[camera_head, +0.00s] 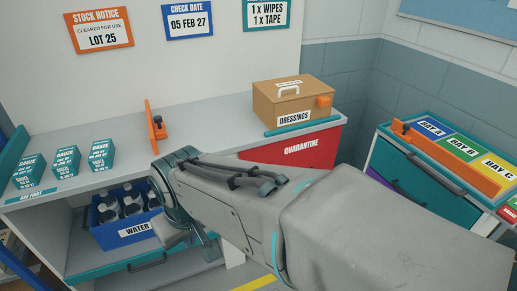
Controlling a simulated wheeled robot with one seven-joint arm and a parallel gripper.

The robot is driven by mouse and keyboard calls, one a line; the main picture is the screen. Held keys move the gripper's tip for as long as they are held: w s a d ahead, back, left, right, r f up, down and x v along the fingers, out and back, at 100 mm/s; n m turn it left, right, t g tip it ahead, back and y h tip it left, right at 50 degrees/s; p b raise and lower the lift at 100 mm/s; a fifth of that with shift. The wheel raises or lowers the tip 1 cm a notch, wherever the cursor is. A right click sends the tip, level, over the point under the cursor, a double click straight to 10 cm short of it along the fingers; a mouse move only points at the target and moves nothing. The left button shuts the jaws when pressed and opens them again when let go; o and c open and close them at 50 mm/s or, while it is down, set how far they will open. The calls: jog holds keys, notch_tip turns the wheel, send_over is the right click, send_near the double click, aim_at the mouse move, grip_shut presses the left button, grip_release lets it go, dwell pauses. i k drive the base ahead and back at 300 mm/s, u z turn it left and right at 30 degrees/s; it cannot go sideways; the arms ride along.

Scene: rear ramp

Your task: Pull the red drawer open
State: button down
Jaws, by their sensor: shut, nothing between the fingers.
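The red drawer (318,152), labelled QUARANTINE, is under the right end of the grey counter. Its upper front shows; its lower part and any handle are hidden behind my arm. The front looks flush under the counter top. My arm reaches from the lower right across the middle, in front of the drawer. My gripper (175,236) is at its far end, left of the red drawer, near the blue water bin. It is shut and empty; the fingertips are hard to make out.
A cardboard dressings box (290,101), gauze boxes (66,162) and an orange bracket (155,124) are on the counter. A bay cabinet (425,165) stands at right, close to my arm.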

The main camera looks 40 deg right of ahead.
aim_at(318, 150)
jog(key=z, duration=1.6)
jog(key=i, duration=0.75)
jog(key=z, duration=0.2)
